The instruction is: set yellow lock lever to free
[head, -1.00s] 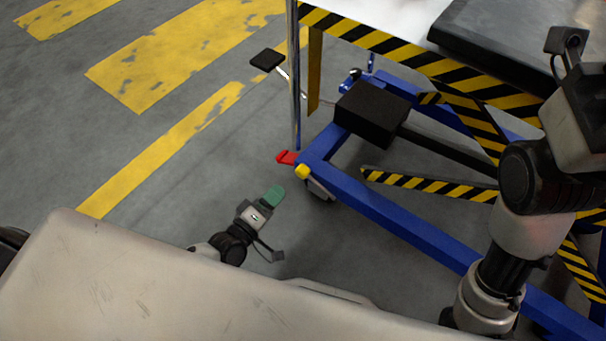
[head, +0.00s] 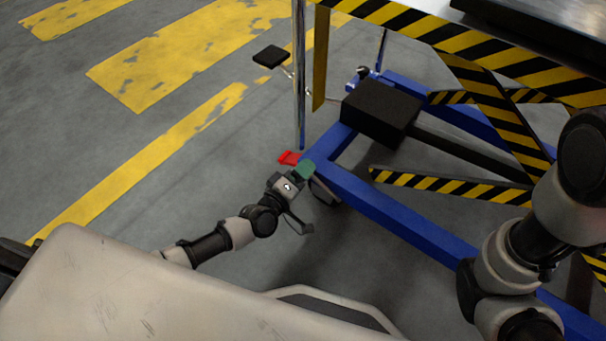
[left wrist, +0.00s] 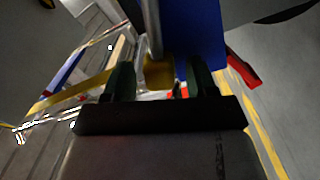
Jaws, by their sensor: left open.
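The yellow lock lever (left wrist: 158,73) shows in the left wrist view as a small yellow block beside the blue frame. It lies between the two dark green fingers of my left gripper (left wrist: 159,80), which stand apart. I cannot tell whether either finger touches it. In the head view my left gripper (head: 305,170) is at the near left corner of the blue cart frame (head: 395,213) and hides the yellow lever. My right gripper is out of view; only my right arm shows at the right edge.
A red lever (head: 289,158) sticks out at the same corner, close beside the left gripper; it also shows in the left wrist view (left wrist: 243,70). A metal post (head: 299,90) rises just behind. A black pedal (head: 270,56) sits farther back. The floor to the left is clear.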

